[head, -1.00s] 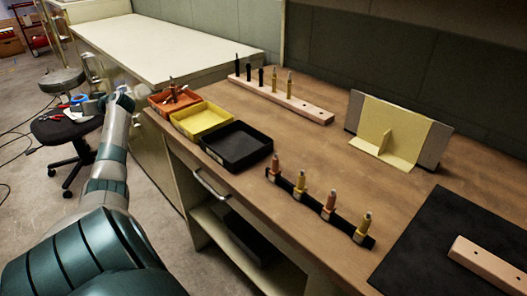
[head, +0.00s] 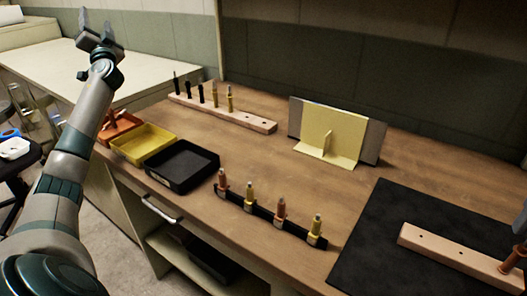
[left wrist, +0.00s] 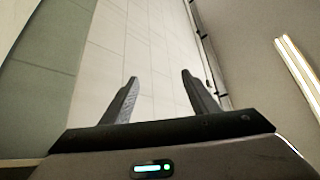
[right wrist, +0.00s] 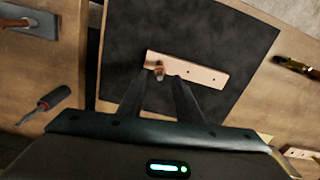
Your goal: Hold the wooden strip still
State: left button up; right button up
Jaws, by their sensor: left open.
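The wooden strip (head: 450,258), pale with dark holes, lies on the black mat (head: 378,220) at the right in the head view. In the right wrist view the strip (right wrist: 200,72) lies ahead of my right gripper (right wrist: 159,80). A copper-coloured fastener (head: 512,260) is at the strip's right end in the head view; it also shows between the right fingertips in the right wrist view (right wrist: 158,70). Whether those fingers grip it is unclear. My left gripper (head: 94,22) is open and empty, raised far from the strip, over the pale counter.
A black rack (head: 268,217) with several copper and yellow fasteners stands near the front edge. Orange (head: 122,127), yellow (head: 145,143) and black (head: 182,166) trays sit at left. A wooden block (head: 222,113) with pins and a yellow-faced bracket (head: 332,130) stand behind. Middle table is clear.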

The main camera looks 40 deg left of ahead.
pick_arm(q)
jog(key=w+d+r+m+t+h, duration=0.4)
jog(key=w+d+m+t+h, duration=0.3)
jog(key=d, duration=0.4)
jog(key=w+d+r+m+t+h, duration=0.4)
jog(key=w+d+m+t, duration=0.15)
jog(key=d+m, duration=0.4)
jog(key=w+d+f+m+g+h, duration=0.1)
jog(key=w+d+f+m+h, duration=0.2)
jog(key=d+m+h, duration=0.9)
jog(key=w+d+f+m+g+h, duration=0.1)
jog(key=w+d+f+m+h, duration=0.15)
jog(key=d+m+h, duration=0.9)
jog(key=s+d+f+m+g+h, duration=0.15)
jog(key=d+f+m+g, duration=0.3)
jog(key=d, duration=0.85)
jog(key=s+d+f+m+g, duration=0.25)
jog(key=d+f+g, duration=0.35)
jog(key=d, duration=0.6)
jog(key=s+d+f+m+g, duration=0.3)
jog(key=s+f, duration=0.1)
jog(key=s+d+f+m+g+y, duration=0.1)
jog(key=s+d+f+m+g, duration=0.3)
jog(key=s, duration=0.1)
jog(key=s+d+f+m+g, duration=0.3)
jog(key=s+d+f, duration=0.1)
jog(key=s+f, duration=0.1)
jog(key=shift+d+f+g+y, duration=0.1)
jog(key=shift+d+g+y, duration=0.2)
jog(key=shift+g, duration=0.1)
